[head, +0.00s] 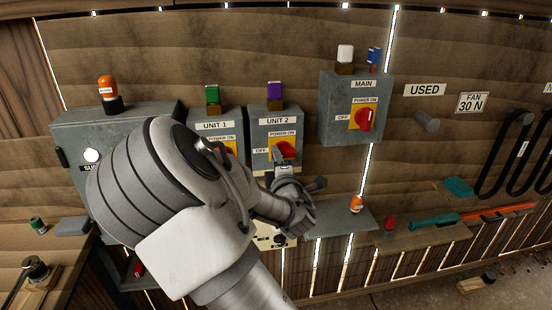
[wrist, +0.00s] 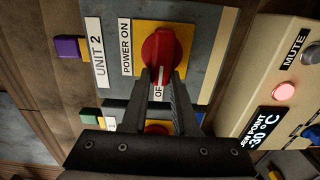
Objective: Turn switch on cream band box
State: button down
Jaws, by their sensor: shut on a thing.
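The grey UNIT 2 box (head: 260,128) hangs on the wall with a purple block (head: 275,90) on top. In the wrist view, a cream band (wrist: 224,48) runs along its edge. Its red rotary switch (wrist: 160,48) sits on a yellow plate (wrist: 178,36) with POWER ON and OFF labels, and it also shows in the head view (head: 288,150). My gripper (wrist: 163,75) is shut on the end of the red switch nearest my wrist, with its fingers along the handle. My gripper (head: 280,158) partly hides the switch and the box's lower part in the head view.
The UNIT 1 box (head: 204,115) stands close on the left, partly behind my arm. The MAIN box (head: 340,95) is to the right. A cream panel (wrist: 268,95) with a DEW POINT display and a lit red button (wrist: 284,91) is just below UNIT 2.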

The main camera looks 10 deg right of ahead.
dwell(0.5)
jog(key=c, duration=0.7)
grip_release()
jog(key=shift+f, duration=0.1)
